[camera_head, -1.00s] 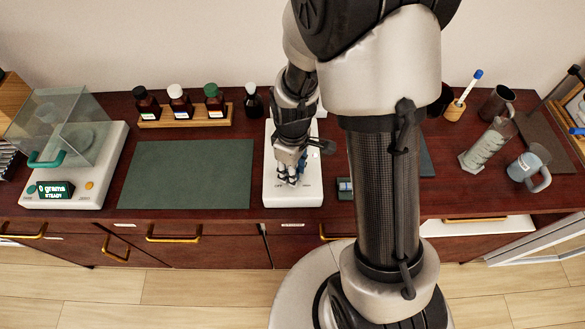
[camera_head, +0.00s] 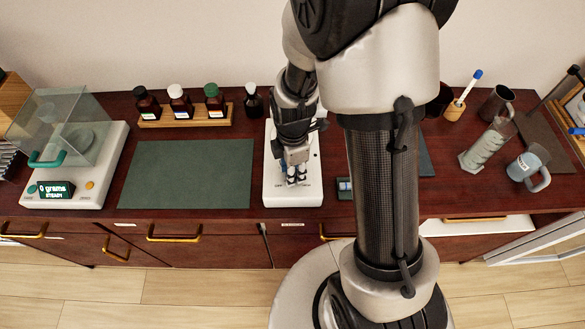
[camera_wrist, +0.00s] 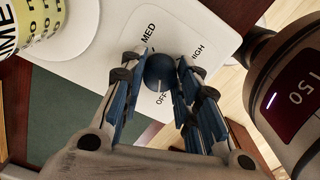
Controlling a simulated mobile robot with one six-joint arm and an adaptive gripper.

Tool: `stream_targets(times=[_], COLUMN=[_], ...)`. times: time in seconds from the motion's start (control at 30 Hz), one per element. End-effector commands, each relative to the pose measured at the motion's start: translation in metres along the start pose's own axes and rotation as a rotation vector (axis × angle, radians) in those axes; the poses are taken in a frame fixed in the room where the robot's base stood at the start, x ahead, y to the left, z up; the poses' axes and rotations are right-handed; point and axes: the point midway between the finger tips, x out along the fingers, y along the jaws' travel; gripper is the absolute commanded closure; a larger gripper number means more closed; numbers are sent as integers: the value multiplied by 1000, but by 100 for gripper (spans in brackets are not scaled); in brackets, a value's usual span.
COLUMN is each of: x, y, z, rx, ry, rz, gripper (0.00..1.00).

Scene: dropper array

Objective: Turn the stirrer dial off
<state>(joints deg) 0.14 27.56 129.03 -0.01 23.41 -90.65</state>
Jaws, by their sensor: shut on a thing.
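The stirrer (camera_head: 306,195) is a white, flat unit near the front edge of the counter. In the wrist view its white top (camera_wrist: 110,50) carries the printed words OFF, MED and HIGH around a round dark blue dial (camera_wrist: 158,68). My gripper (camera_wrist: 160,76) points at the dial, with one blue-padded fingertip on each side, shut on it. OFF lies on the near side of the dial, between the fingers. In the head view my gripper (camera_head: 297,175) hides the dial.
A yellow-labelled vessel (camera_wrist: 38,25) stands on the stirrer's round plate. A dark unit reading 150 (camera_wrist: 295,90) is close on the right in the wrist view. A green mat (camera_head: 188,175) lies left of the stirrer, and a small dark box (camera_head: 345,186) sits right.

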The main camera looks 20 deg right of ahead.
Motion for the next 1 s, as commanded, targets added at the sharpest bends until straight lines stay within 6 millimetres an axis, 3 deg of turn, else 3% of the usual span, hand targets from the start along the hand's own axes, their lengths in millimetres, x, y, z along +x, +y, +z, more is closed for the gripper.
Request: stream_targets(times=[0.73, 0.77, 1.0], x=[0, 0, 0], y=[0, 0, 0], z=[0, 0, 0], rx=[-86, -86, -85], ry=[0, 0, 0], rz=[0, 0, 0], gripper=[94, 68, 52])
